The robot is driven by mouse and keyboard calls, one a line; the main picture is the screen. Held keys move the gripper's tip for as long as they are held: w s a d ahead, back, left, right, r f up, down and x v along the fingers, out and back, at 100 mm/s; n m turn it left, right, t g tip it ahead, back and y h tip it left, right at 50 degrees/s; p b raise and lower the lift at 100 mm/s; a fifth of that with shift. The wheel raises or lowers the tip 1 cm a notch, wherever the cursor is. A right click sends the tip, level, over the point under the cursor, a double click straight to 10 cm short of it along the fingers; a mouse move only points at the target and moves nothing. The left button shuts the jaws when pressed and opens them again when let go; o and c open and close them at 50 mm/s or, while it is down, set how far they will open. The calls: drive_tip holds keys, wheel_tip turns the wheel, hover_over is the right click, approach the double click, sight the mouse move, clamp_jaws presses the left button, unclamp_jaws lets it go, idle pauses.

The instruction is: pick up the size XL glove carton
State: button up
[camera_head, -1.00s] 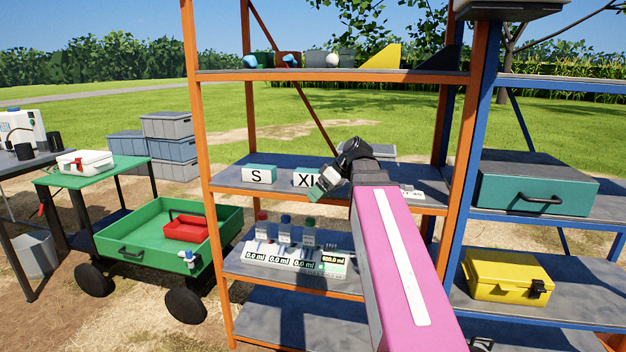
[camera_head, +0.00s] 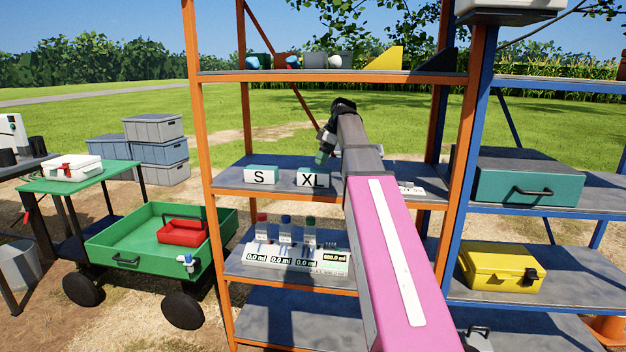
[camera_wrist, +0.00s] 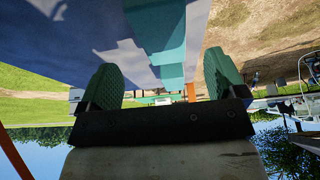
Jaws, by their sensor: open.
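The size XL carton (camera_head: 313,179) is a small teal box with a white front marked XL. It stands on the orange rack's middle shelf, just right of the teal S carton (camera_head: 260,175). My gripper (camera_head: 322,150) is just above the XL carton in the head view, its fingers pointing down, empty. In the wrist view my gripper (camera_wrist: 162,85) shows two green fingers spread apart. A teal surface (camera_wrist: 170,45) lies beyond the gap between them; I cannot tell which carton it belongs to.
The orange rack's upper shelf (camera_head: 290,76) lies above my arm and holds several bins. My arm covers part of the middle shelf (camera_head: 232,181), including most of a white label. Several bottles (camera_head: 286,232) stand on the shelf below. A blue rack with a teal case (camera_head: 530,180) stands to the right.

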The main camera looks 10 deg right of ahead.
sight(317, 170)
drive_tip(key=x, duration=0.8)
drive_tip(key=shift+s+a+f, duration=0.1)
drive_tip(key=shift+f, duration=0.2)
drive_tip(key=shift+c, duration=0.3)
drive_tip(key=c, duration=1)
